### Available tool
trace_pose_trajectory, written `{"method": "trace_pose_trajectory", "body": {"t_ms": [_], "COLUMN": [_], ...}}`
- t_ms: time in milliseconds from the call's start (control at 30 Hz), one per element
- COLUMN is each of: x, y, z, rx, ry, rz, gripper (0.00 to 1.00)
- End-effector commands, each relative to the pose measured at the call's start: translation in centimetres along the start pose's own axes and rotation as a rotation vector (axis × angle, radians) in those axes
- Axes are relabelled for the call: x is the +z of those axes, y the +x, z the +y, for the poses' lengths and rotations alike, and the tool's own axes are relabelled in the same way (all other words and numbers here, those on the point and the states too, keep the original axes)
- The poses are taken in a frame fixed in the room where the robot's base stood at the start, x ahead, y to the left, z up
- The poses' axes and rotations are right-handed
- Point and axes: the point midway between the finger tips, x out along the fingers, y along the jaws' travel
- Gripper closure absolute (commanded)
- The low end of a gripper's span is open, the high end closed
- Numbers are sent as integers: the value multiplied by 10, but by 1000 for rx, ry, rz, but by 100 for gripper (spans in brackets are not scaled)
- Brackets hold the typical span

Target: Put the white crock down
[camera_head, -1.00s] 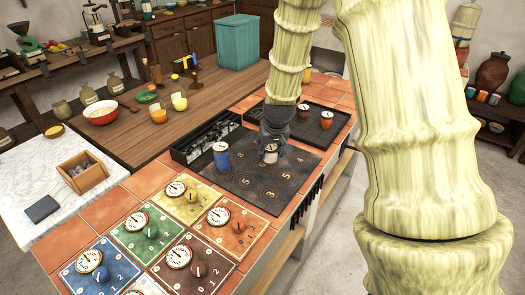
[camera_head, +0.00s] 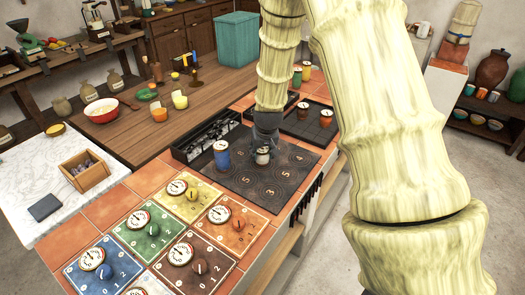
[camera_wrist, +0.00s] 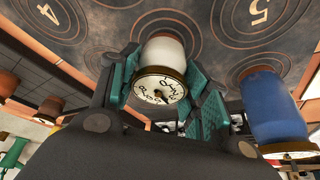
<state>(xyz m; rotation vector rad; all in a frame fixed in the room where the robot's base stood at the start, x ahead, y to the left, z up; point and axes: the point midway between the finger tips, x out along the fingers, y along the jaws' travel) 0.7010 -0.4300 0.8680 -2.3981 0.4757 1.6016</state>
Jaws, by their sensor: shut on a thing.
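The white crock (camera_head: 262,157) has a dark rim and a round, marked lid. My gripper (camera_head: 265,143) is shut on it, over the dark numbered board (camera_head: 240,182). In the wrist view the white crock (camera_wrist: 165,52) sits between the teal finger pads of my gripper (camera_wrist: 165,80), its marked lid toward the camera. The crock looks upright and at or very close to the board; I cannot tell whether its base touches. Rings numbered 4 and 5 show on either side of it in the wrist view.
A blue crock (camera_head: 221,155) stands on the board just left of the white one; it also shows in the wrist view (camera_wrist: 270,105). A black compartment tray (camera_head: 205,141) lies behind. Dark crocks (camera_head: 303,111) stand further back. The board's front and right are clear.

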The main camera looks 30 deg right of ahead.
Motion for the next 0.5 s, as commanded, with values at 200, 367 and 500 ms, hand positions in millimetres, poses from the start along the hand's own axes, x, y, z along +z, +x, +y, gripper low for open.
{"method": "trace_pose_trajectory", "body": {"t_ms": [200,367,500], "x": [1,1,1], "y": [3,2,2], "z": [0,0,0], "rx": [0,0,0], "ry": [0,-1,0], "rz": [0,0,0], "gripper": [49,31,31]}}
